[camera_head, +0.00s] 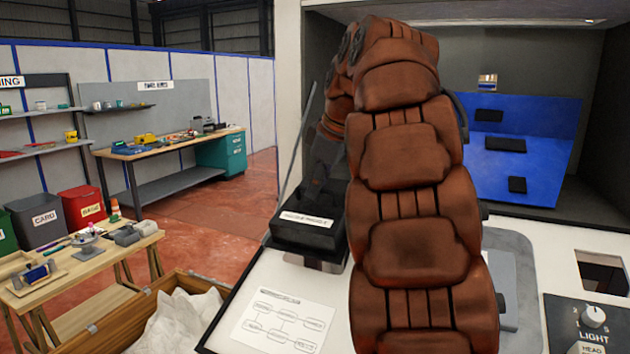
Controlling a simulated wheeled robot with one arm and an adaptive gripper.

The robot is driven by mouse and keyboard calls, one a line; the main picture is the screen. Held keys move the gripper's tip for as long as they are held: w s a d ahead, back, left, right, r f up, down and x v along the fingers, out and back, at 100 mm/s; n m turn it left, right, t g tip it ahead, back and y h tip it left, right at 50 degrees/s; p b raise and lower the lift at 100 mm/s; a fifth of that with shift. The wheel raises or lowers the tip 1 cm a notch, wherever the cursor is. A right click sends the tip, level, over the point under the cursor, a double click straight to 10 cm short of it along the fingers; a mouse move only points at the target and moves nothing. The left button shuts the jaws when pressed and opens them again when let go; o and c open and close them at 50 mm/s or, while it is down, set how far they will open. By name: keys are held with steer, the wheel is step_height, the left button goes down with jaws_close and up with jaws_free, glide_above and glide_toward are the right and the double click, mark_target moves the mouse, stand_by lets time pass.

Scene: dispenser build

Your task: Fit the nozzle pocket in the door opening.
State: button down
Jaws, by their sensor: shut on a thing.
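My brown padded arm (412,200) fills the middle of the view and bends down at its far end. My gripper (322,190) is dark and partly hidden in shadow behind the arm. It is shut on a black box with a white label, which looks like the nozzle pocket (300,236). The box is low, over or against the far left part of the white panel; I cannot tell whether it touches. A rectangular opening (602,272) shows in the white surface at the right. I cannot tell whether this is the door opening; the arm hides much of the middle.
A blue board (540,130) with several black pieces stands in the dark recess behind. A diagram sheet (285,322) lies on the white surface. A LIGHT knob panel (590,322) is at lower right. A wooden crate (95,338) and small table (80,265) stand left.

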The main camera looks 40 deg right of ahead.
mark_target(321, 201)
steer(key=shift+w+d+f+b, duration=0.2)
steer(key=shift+f+b, duration=0.25)
steer(key=shift+f, duration=0.3)
steer(key=shift+w+d+f+b, duration=0.15)
steer(key=shift+d+f+b, duration=0.15)
steer(key=shift+f+b, duration=0.35)
steer(key=shift+w+d+f+b, duration=0.15)
steer(key=shift+d+f+b, duration=0.15)
steer(key=shift+f, duration=0.55)
steer(key=shift+s+a+f+b, duration=0.1)
steer(key=shift+a+f+b, duration=0.05)
steer(key=shift+b, duration=0.7)
steer(key=shift+a+r, duration=0.1)
steer(key=shift+r, duration=0.35)
steer(key=shift+d+r, duration=0.1)
steer(key=shift+d, duration=0.15)
steer(key=shift+a+h+b, duration=0.15)
steer(key=shift+h+b, duration=0.15)
steer(key=shift+b, duration=0.55)
stand_by(1.1)
steer(key=shift+d+f+b, duration=0.25)
steer(key=shift+f+b, duration=0.3)
steer(key=shift+b, duration=0.3)
stand_by(1.4)
